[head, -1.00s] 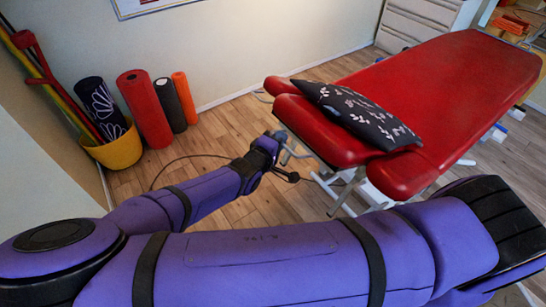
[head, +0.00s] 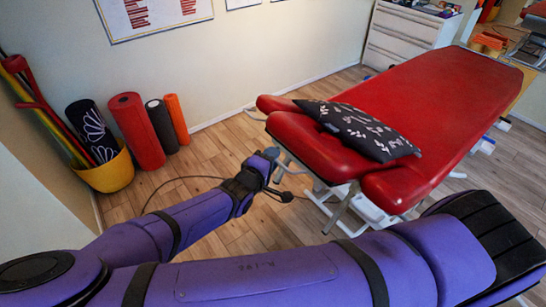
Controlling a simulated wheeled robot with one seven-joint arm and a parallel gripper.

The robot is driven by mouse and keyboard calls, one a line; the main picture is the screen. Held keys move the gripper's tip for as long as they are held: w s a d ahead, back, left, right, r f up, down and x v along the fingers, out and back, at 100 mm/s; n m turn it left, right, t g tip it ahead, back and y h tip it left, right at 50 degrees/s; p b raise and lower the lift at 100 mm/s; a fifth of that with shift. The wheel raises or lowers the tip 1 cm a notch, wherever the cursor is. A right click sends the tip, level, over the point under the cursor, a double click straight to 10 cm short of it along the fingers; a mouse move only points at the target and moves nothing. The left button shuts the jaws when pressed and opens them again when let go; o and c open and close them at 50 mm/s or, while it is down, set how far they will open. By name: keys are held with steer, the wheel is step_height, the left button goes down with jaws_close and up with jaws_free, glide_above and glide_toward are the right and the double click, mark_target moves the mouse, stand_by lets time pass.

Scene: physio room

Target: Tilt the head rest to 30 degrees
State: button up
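The red padded head rest (head: 308,140) is at the near end of the red treatment table (head: 440,98), with red side pads beside it. It looks close to level; its exact angle cannot be read.
A yellow bucket (head: 106,174) with rolled mats and poles stands at the left wall. Red (head: 137,130), black and orange rollers stand beside it. A dark cable (head: 165,184) lies on the wooden floor. White drawers (head: 405,38) stand behind the table.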

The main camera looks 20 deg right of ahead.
steer(key=v, duration=0.9)
steer(key=shift+s+a, duration=0.2)
steer(key=shift+r, duration=0.1)
steer(key=s+d+r+m+g+y, duration=0.1)
steer(key=d+r+m+g+y, duration=0.4)
steer(key=d+r, duration=0.4)
steer(key=s+d+r+m+g+y, duration=0.1)
steer(key=d+r+m+g+y, duration=0.15)
steer(key=d+r+g, duration=0.55)
steer(key=s+d+r+t+y, duration=0.2)
steer(key=s+r, duration=0.4)
steer(key=r, duration=0.3)
steer(key=s+d+r+t+y, duration=0.1)
steer(key=s+d+r+t, duration=0.3)
steer(key=s+r, duration=0.3)
steer(key=shift+r+m+t+y, duration=0.3)
steer(key=shift+r+m+y, duration=0.05)
steer(key=shift+r, duration=1.35)
